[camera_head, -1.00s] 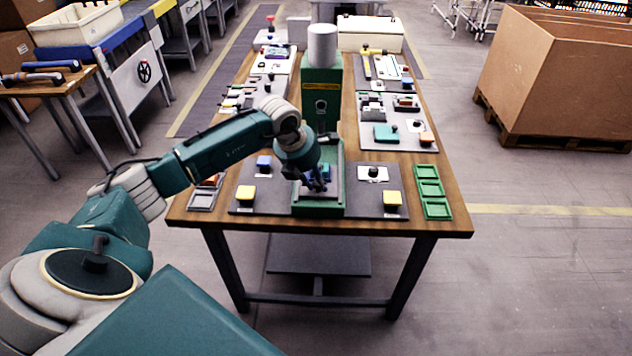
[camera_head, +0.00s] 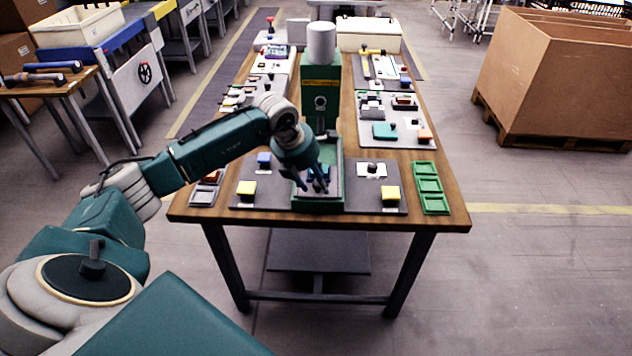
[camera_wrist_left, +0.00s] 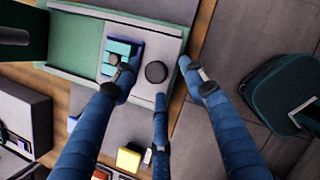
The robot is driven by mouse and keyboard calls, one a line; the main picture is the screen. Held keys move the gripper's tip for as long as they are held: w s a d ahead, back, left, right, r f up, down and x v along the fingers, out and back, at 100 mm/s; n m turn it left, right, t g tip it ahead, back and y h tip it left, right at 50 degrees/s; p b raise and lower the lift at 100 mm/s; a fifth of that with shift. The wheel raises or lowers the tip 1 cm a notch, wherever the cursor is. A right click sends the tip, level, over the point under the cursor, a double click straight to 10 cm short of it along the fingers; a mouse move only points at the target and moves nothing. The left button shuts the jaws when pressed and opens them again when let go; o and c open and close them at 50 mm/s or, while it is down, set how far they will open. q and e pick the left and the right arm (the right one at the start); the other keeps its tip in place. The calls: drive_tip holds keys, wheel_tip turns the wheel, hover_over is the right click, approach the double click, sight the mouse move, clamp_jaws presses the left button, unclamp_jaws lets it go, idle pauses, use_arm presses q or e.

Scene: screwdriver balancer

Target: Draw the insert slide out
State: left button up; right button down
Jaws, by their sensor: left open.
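The insert slide is a light grey plate (camera_wrist_left: 110,35) in the green bed of the press (camera_head: 321,88). It carries a blue insert nest (camera_wrist_left: 122,48) and a round black knob (camera_wrist_left: 156,72) near its front end. My left gripper (camera_head: 312,186) is over the front of the press bed with its blue fingers spread. In the left wrist view the gripper's fingers (camera_wrist_left: 162,78) surround the knob from several sides, with gaps to it. It holds nothing. In the head view the hand hides most of the slide. My right gripper is not in view.
Yellow buttons (camera_head: 246,188) (camera_head: 391,193) stand on dark panels either side of the bed. A green three-pocket tray (camera_head: 431,186) lies at the right, near the wooden table's front edge (camera_head: 440,220). Panels with small parts line both sides. The floor in front is clear.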

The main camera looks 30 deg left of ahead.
use_arm(q)
drive_tip(key=d+v, duration=0.1)
drive_tip(key=v, duration=0.9)
drive_tip(key=shift+s+a+r, duration=0.2)
drive_tip(key=shift+a+r, duration=0.15)
drive_tip(key=shift+a, duration=0.15)
